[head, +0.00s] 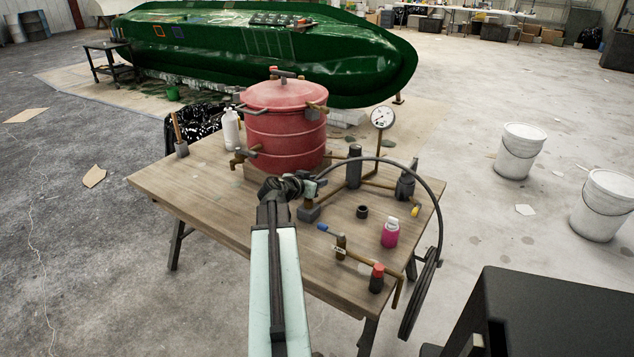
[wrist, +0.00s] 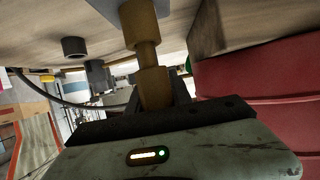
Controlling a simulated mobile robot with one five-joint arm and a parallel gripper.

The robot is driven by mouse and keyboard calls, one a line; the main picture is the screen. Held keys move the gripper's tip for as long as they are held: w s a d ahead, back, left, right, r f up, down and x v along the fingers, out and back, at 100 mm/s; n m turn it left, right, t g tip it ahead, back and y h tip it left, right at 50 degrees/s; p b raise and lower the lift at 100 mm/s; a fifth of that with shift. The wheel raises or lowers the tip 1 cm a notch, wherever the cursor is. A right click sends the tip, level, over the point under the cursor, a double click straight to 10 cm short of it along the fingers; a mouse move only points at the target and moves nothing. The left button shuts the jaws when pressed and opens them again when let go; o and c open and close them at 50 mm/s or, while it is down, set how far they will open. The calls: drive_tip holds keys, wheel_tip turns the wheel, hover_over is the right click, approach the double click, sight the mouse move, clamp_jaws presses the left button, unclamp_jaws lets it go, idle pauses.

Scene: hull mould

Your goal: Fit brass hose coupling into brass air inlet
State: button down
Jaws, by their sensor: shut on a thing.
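My gripper (head: 312,187) is over the table's middle, just above a grey block (head: 310,213). In the wrist view it is shut on the brass hose coupling (wrist: 154,88), which sits between the dark fingers. The brass air inlet (wrist: 141,22) stands on the grey mount and lines up closely with the coupling. Their ends appear to meet, but I cannot tell whether or how far one is inside the other. The black hose (head: 438,195) arches from near my gripper to the right and hangs over the table's edge. In the head view my gripper mostly hides the coupling.
A red pressure pot (head: 285,125) stands close behind my gripper on the wooden table (head: 215,205). A gauge (head: 383,118) and brass pipework are at the right. A black ring (head: 362,212), a pink bottle (head: 390,232) and a red-capped container (head: 377,278) stand in front.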

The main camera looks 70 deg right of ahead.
drive_tip(key=shift+f+b, duration=0.7)
drive_tip(key=shift+f, duration=0.1)
drive_tip(key=c, duration=1.1)
unclamp_jaws()
drive_tip(key=shift+a+r, duration=0.1)
drive_tip(key=p+v, duration=0.3)
drive_tip(key=v, duration=0.4)
drive_tip(key=shift+s+r, duration=0.1)
drive_tip(key=shift+r, duration=0.05)
drive_tip(key=shift+a, duration=0.3)
